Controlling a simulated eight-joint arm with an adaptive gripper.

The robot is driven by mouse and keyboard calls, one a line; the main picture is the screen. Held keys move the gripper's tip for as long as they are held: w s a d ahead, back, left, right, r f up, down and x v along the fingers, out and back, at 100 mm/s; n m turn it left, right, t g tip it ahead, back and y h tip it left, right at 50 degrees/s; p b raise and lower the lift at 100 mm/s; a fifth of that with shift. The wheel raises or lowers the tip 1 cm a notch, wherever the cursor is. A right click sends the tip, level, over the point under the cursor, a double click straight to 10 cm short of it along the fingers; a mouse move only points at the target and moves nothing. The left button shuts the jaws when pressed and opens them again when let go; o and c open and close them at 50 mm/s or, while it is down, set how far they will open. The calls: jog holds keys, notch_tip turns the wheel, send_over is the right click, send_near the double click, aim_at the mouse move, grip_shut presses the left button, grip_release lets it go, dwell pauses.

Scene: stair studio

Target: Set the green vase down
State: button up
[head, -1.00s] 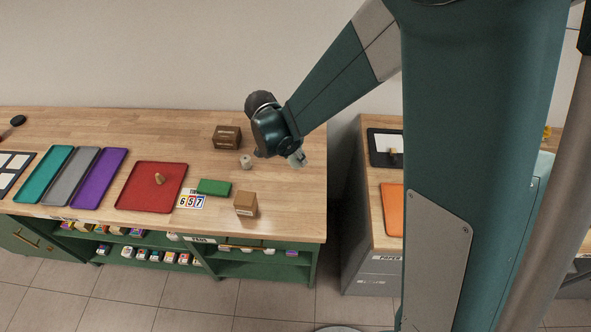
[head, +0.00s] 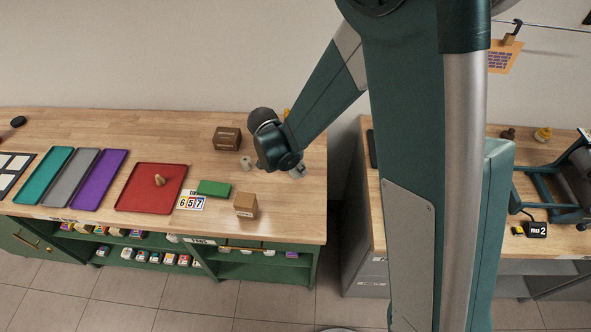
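I cannot make out a green vase in the head view. My gripper (head: 299,172) is small and dark with a pale grey end, low over the right end of the wooden bench (head: 292,215). Its fingers are too small and turned away to show whether they are open or shut, or hold anything. The only green item near it is a flat green block (head: 214,188) on the bench, left of and apart from the gripper.
A small pale spool-like piece (head: 246,163), a brown box (head: 227,138) and a tan box (head: 245,205) stand near the gripper. A red tray (head: 130,195) lies further left. The bench's right front corner is bare. A second bench (head: 497,244) stands right, across a gap.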

jog(key=shift+f, duration=1.1)
jog(key=shift+f, duration=0.2)
jog(key=o, duration=1)
jog(key=shift+c, duration=0.2)
jog(key=shift+r, duration=0.2)
jog(key=v, duration=1.2)
